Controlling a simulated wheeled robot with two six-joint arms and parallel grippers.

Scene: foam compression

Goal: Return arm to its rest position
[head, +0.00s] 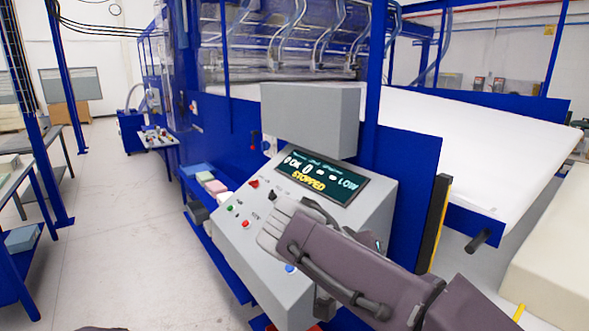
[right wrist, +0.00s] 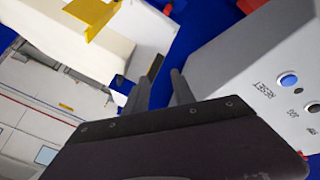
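My right arm (head: 350,262) comes in from the lower right and reaches across the front of the grey control panel (head: 240,243). Its fingertips are hard to make out in the head view. In the right wrist view the two dark fingers of my right gripper (right wrist: 165,72) stand a little apart with nothing between them. They are beside the grey panel box, which has a blue button (right wrist: 289,81) by the word RESET. The panel's display (head: 321,178) reads STOPPED in yellow, with LOW at its right. My left gripper is not in view.
Red and green buttons sit on the panel's left side, and a grey box (head: 311,118) stands above it. A blue-framed machine with a white sheet (head: 470,130) is behind. A cream block (head: 555,250) is at the right. The floor (head: 110,240) at left is clear.

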